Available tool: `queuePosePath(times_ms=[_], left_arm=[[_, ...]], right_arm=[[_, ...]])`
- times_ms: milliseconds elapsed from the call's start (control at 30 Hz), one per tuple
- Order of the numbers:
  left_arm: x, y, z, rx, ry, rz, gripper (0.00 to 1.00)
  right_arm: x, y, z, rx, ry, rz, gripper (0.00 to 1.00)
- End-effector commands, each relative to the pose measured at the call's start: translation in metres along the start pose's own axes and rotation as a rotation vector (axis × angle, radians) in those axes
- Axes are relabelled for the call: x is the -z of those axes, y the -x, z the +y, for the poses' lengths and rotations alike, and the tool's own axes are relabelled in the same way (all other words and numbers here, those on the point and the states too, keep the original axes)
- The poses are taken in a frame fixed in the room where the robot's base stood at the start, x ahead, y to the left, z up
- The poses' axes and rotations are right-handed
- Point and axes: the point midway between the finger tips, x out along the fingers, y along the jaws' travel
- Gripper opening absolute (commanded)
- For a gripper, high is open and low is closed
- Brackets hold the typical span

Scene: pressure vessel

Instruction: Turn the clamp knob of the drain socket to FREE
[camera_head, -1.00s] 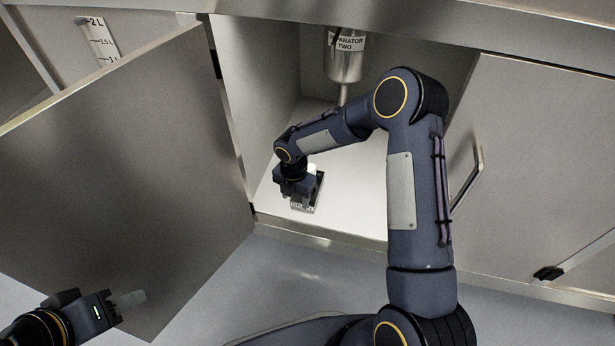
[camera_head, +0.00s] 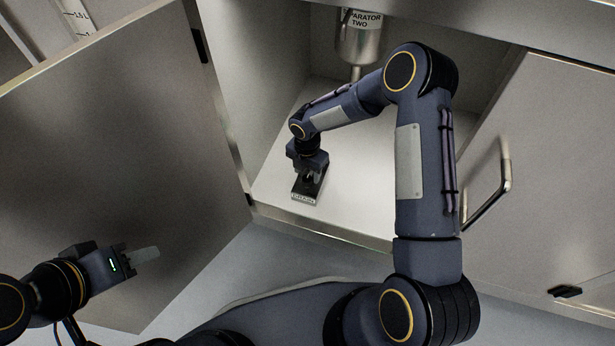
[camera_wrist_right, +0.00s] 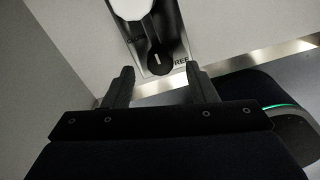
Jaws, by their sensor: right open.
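The drain socket (camera_head: 304,196) is a small dark-and-silver block with a lettered front plate, on the white cabinet floor. In the right wrist view its metal plate (camera_wrist_right: 178,42) carries a round black clamp knob (camera_wrist_right: 158,62) with a white pointer line, which points roughly up the picture. Lettering shows on both sides; the right one is partly readable as "REE". A white rounded part (camera_wrist_right: 130,8) stands behind the knob. My right gripper (camera_wrist_right: 164,82) is open, its fingertips just short of the knob and to either side. My left gripper (camera_head: 146,254) hangs outside, in front of the open door.
The open cabinet door (camera_head: 110,150) stands at left. A metal vessel (camera_head: 358,40) labelled "PARATOR TWO" hangs above, with a pipe below it. A closed door with a handle (camera_head: 492,200) is at right. The cabinet's front edge (camera_head: 320,232) lies below the socket.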

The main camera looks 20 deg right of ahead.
Motion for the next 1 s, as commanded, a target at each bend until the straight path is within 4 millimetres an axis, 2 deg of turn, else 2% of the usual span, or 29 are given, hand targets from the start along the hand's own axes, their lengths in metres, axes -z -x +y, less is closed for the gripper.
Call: queuePosePath(times_ms=[33, 200, 533, 867, 1000], left_arm=[[-0.003, -0.005, -0.002, 0.0, 0.0, 0.0, 0.4], [-0.005, -0.009, -0.004, 0.0, 0.0, 0.0, 0.4], [-0.005, -0.009, -0.004, 0.0, 0.0, 0.0, 0.4], [-0.005, -0.009, -0.004, 0.0, 0.0, 0.0, 0.4], [-0.005, -0.009, -0.004, 0.0, 0.0, 0.0, 0.4]], right_arm=[[0.0, -0.011, 0.0, 0.001, 0.0, 0.001, 0.52], [0.0, -0.025, 0.0, 0.001, -0.001, -0.001, 0.52], [0.0, -0.027, 0.0, 0.0, -0.001, -0.001, 0.5], [0.0, -0.027, 0.0, 0.0, -0.001, -0.001, 0.07], [0.0, -0.026, 0.0, 0.001, -0.005, -0.001, 0.07]])
